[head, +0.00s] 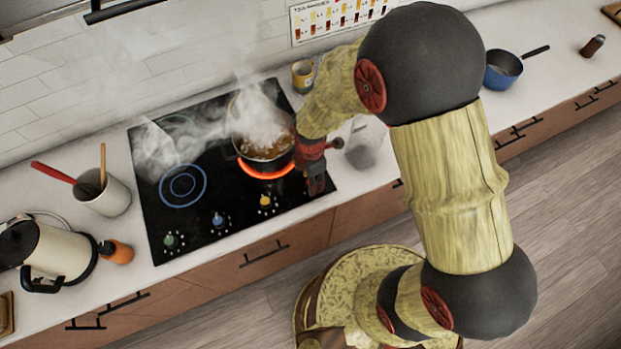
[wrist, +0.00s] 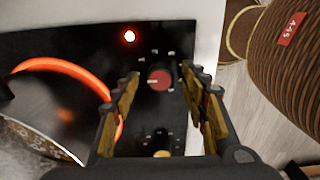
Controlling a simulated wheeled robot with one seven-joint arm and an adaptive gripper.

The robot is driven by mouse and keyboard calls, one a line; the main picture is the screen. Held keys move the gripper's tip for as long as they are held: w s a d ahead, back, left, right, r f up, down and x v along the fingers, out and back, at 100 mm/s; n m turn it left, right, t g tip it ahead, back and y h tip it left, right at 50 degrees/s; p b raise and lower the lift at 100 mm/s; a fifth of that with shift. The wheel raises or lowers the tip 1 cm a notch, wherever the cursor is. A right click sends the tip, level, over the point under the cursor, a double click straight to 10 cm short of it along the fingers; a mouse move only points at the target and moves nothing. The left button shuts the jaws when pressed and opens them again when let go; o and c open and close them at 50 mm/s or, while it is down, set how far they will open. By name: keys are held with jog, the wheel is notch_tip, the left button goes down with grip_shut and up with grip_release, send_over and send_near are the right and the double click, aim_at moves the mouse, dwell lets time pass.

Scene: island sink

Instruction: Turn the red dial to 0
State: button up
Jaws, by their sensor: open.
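The red dial (wrist: 159,79) shows in the wrist view on the black cooktop, with small marks around it. My gripper (wrist: 163,88) is open, and its two fingers stand on either side of the dial with gaps, the dial between the tips or just beyond them. I cannot tell how deep the fingers reach. A red indicator light (wrist: 129,36) is lit near the dial. The dial's setting is too small to read.
A steaming pot (head: 262,160) sits on a glowing burner (head: 265,173), close left of my gripper. Yellow (head: 265,201), blue (head: 218,220) and green (head: 170,241) dials line the cooktop's front.

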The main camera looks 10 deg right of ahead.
notch_tip(320, 180, up, 12)
dwell(0.4)
jog(key=shift+f, duration=0.15)
dwell(0.3)
jog(key=s+d+r+m+t+b, duration=0.5)
jog(key=s+d+r+m+b, duration=0.4)
jog(key=m, duration=1.2)
jog(key=s+d+r, duration=0.3)
jog(key=r, duration=0.1)
jog(key=shift+r+t+b, duration=0.3)
jog(key=shift+r+b, duration=0.05)
jog(key=shift+b, duration=0.05)
jog(key=shift+s, duration=0.15)
